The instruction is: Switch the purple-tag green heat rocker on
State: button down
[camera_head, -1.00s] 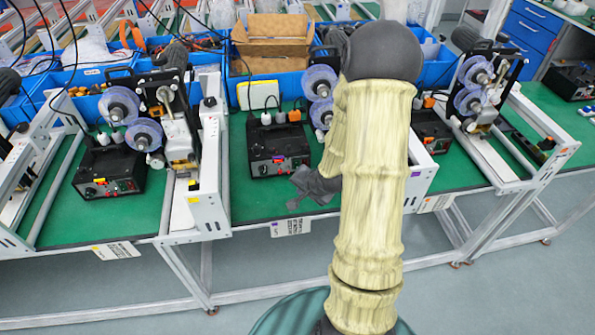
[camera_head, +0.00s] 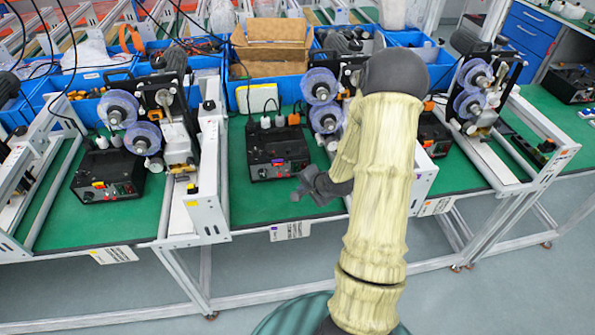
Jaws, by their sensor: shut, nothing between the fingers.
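The black control box (camera_head: 270,143) in the middle bay carries a small purple tag (camera_head: 277,162) on its front panel. Small switches and knobs sit along the lower front of this box. The green heat rocker is too small to tell apart from them. My gripper (camera_head: 296,197) is shut and empty. It is in front of the box's lower right, a little below its panel in the picture, and seems apart from it. My forearm rises on the right of it and hides part of the bay beyond.
A yellow-tagged black box (camera_head: 108,176) stands in the left bay, and an orange-tagged one (camera_head: 433,135) stands right of my arm. White frame posts (camera_head: 208,170) divide the bays. Spool machines with purple reels (camera_head: 325,118) stand beside the boxes. Green mat (camera_head: 255,205) in front of the middle box is clear.

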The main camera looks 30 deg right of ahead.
aim_at(296, 168)
jog(key=w, duration=0.2)
jog(key=w+d+p, duration=0.1)
jog(key=w, duration=0.1)
jog(key=shift+f, duration=0.2)
jog(key=shift+w+d+f, duration=0.2)
jog(key=shift+w+d, duration=0.05)
jog(key=shift+w, duration=0.4)
jog(key=shift+w+p, duration=0.1)
jog(key=shift+p, duration=0.2)
dwell(1.0)
jog(key=shift+w+d+f, duration=0.1)
jog(key=shift+w+d, duration=0.05)
jog(key=shift+w, duration=0.15)
jog(key=shift+w+d+p, duration=0.1)
jog(key=shift+w+p, duration=0.25)
jog(key=shift+p, duration=0.1)
dwell(0.6)
jog(key=shift+s+a, duration=0.25)
jog(key=shift+s, duration=0.5)
jog(key=shift+s, duration=0.15)
